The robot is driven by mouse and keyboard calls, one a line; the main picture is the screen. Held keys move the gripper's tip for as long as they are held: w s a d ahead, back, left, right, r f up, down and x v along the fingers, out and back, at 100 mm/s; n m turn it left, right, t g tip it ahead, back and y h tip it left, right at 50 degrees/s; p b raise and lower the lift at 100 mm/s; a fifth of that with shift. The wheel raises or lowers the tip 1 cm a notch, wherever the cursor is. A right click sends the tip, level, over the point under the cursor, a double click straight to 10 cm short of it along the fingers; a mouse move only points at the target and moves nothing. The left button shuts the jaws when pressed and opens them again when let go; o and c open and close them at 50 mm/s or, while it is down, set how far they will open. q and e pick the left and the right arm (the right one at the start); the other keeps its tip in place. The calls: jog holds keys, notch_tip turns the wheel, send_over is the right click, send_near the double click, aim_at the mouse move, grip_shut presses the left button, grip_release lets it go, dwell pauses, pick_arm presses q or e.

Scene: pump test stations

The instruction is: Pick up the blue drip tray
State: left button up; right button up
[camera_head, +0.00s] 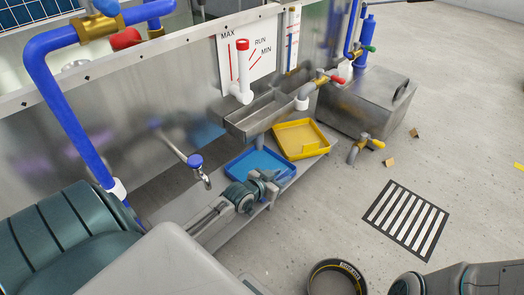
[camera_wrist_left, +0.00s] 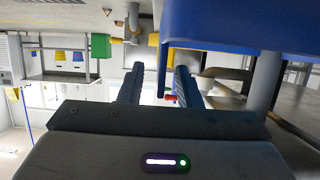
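The blue drip tray (camera_head: 248,161) lies on a low grey shelf, left of a yellow tray. My left gripper (camera_head: 268,182) is at the tray's near edge and overlaps it in the head view. In the left wrist view the blue tray (camera_wrist_left: 240,28) fills the upper right, close to the fingers. The two fingers of the left gripper (camera_wrist_left: 160,85) stand apart, with a gap between them. The tray's edge shows by the gap; I cannot tell whether either finger touches it. My right gripper is not in view.
The yellow tray (camera_head: 300,139) sits right beside the blue one. A steel trough (camera_head: 262,117) and a tap with a blue cap (camera_head: 195,161) are above the shelf. A grey metal box (camera_head: 365,103) stands right.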

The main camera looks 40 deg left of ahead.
pick_arm(q)
jog(key=shift+w+f, duration=0.15)
jog(key=shift+w, duration=0.35)
grip_shut()
dwell(1.1)
